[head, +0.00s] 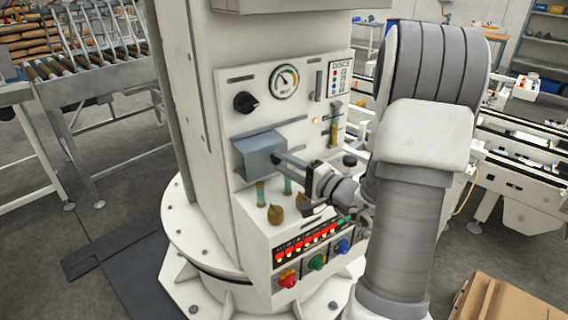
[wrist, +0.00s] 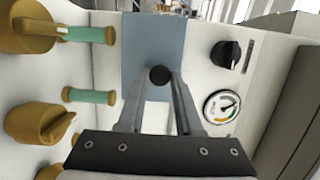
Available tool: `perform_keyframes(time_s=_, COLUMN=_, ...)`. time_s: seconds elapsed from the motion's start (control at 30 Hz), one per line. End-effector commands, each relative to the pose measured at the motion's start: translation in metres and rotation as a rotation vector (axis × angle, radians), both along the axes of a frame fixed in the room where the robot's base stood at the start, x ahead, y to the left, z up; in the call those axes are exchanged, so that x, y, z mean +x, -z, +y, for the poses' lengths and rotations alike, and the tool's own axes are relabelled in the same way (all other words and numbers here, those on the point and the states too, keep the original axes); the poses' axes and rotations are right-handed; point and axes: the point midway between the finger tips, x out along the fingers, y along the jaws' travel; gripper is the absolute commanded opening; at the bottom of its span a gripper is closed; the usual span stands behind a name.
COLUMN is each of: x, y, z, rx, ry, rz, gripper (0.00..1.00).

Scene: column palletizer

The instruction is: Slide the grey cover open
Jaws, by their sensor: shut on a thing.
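The grey cover (head: 258,152) is a blue-grey box-like plate on the white front panel of the column. It sits at the left end of two horizontal rails (head: 285,127). In the wrist view the cover (wrist: 150,42) lies behind the fingertips. A small round black knob (wrist: 160,75) stands out from it. My gripper (head: 282,160) reaches in from the right to the cover's front. In the wrist view my gripper (wrist: 160,82) has its two fingertips closed around the knob. The fingers hide part of the cover's lower area there.
Above the cover are a black dial (head: 245,102) and a round gauge (head: 285,82). Below it are green tubes with brass knobs (head: 275,214), a lit red display (head: 305,242) and coloured knobs (head: 288,281). A brass-and-green fitting (head: 333,132) stands to the right.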

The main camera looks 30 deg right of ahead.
Motion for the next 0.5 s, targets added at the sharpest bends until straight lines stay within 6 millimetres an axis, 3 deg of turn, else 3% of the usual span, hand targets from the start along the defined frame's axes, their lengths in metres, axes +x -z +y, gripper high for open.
perform_keyframes(time_s=0.27, x=0.001, y=0.002, z=-0.006, rx=-0.002, ry=0.002, rz=-0.002, gripper=0.00)
perform_keyframes(time_s=0.5, x=0.006, y=0.007, z=-0.054, rx=-0.005, ry=0.004, rz=-0.005, gripper=0.00)
